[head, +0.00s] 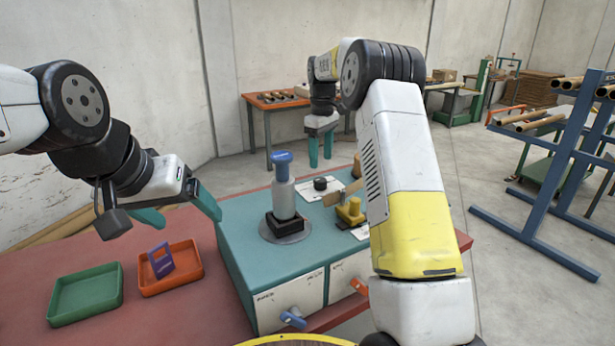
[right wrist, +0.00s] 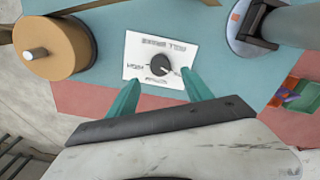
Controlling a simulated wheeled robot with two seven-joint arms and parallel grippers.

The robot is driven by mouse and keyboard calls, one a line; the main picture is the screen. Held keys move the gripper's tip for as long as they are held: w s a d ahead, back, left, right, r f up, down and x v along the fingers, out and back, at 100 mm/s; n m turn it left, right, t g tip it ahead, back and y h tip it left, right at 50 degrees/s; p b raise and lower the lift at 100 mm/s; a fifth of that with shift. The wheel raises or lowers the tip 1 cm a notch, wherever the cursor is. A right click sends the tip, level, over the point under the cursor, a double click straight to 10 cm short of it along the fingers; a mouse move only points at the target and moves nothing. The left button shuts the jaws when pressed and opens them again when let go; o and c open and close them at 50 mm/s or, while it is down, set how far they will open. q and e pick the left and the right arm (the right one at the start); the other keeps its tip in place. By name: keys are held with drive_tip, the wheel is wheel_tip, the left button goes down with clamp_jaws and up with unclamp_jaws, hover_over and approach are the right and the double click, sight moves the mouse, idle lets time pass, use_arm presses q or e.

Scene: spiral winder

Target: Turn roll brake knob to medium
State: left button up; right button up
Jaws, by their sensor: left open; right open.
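The roll brake knob (head: 320,184) is a small black round knob on a white label plate (head: 335,190), on top of the teal cabinet. In the right wrist view the knob (right wrist: 161,65) sits mid-plate, with a pale mark toward its lower right; the plate's lettering is inverted, and I cannot read the setting surely. My right gripper (head: 321,150) is open and empty above and behind the knob; its two teal fingers (right wrist: 160,88) appear below the knob in the wrist view, apart from it. My left gripper (head: 181,209) is open and empty over the table's left side.
A grey post with blue handle (head: 283,180) stands left of the knob. A yellow fixture (head: 350,211) is in front of it, right. A brown roll (right wrist: 54,48) shows in the wrist view. Green (head: 85,293) and orange (head: 171,280) trays lie left; the orange holds a purple piece.

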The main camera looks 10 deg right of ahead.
sight(320, 179)
wheel_tip(320, 179, down, 8)
drive_tip(key=shift+r, duration=0.1)
idle(0.4)
drive_tip(key=shift+c, duration=0.2)
clamp_jaws()
drive_tip(key=shift+m, duration=0.3)
drive_tip(key=m, duration=0.6)
drive_tip(key=shift+m, duration=0.3)
drive_tip(key=m, duration=0.6)
drive_tip(key=shift+w+m, duration=0.1)
drive_tip(key=shift+m, duration=0.3)
